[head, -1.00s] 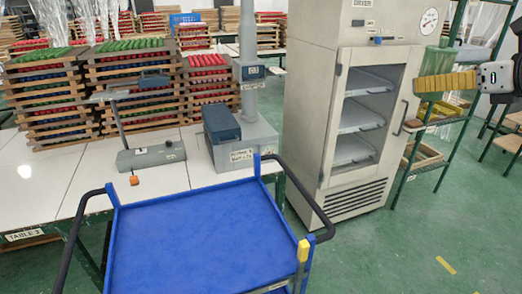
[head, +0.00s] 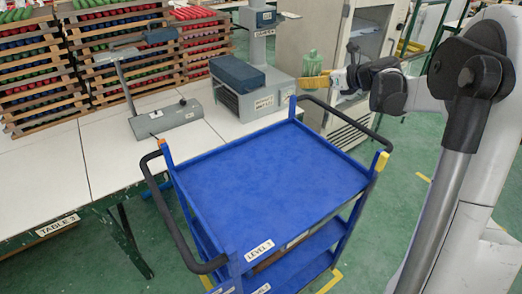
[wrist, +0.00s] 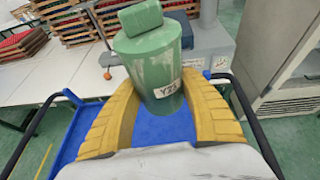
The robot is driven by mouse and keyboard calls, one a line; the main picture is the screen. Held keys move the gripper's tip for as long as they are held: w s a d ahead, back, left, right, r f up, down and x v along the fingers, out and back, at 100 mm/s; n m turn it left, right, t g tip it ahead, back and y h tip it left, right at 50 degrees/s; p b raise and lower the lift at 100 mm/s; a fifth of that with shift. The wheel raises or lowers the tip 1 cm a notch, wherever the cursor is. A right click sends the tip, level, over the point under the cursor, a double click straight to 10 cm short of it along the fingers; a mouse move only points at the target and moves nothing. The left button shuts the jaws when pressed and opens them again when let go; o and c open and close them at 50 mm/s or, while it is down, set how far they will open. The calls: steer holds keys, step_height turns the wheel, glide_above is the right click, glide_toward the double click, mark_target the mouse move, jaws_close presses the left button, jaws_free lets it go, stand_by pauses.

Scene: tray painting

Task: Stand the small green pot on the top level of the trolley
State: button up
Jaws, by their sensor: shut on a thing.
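The small green pot (wrist: 155,60) has a lid-like block on top and a white label. My gripper (wrist: 160,82) has its yellow fingers closed around the pot's sides in the wrist view. In the head view the pot (head: 311,64) and the yellow fingers (head: 314,82) are beyond the far right part of the trolley, seemingly above its height. Part of the blue top also shows below the pot in the wrist view (wrist: 85,125).
A white table (head: 130,165) stands left of the trolley, with a grey stand (head: 165,118) and a grey box device (head: 240,90) on it. Stacked wooden racks are behind. A cabinet (head: 365,50) stands at the back right. Black handles rise at both trolley ends.

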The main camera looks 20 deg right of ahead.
step_height(320, 180, down, 18)
steer(key=w+d+r+m+h+b, duration=0.1)
steer(key=w+d, duration=0.1)
steer(key=b, duration=0.5)
glide_above(312, 170)
steer(key=shift+t, duration=0.3)
step_height(312, 170, down, 8)
steer(key=shift+r, duration=0.1)
steer(key=shift+s+f, duration=0.15)
steer(key=shift+f, duration=0.05)
step_height(312, 170, down, 4)
steer(key=b, duration=0.2)
steer(key=shift+b, duration=0.35)
steer(key=shift+r, duration=0.15)
steer(key=o, duration=0.8)
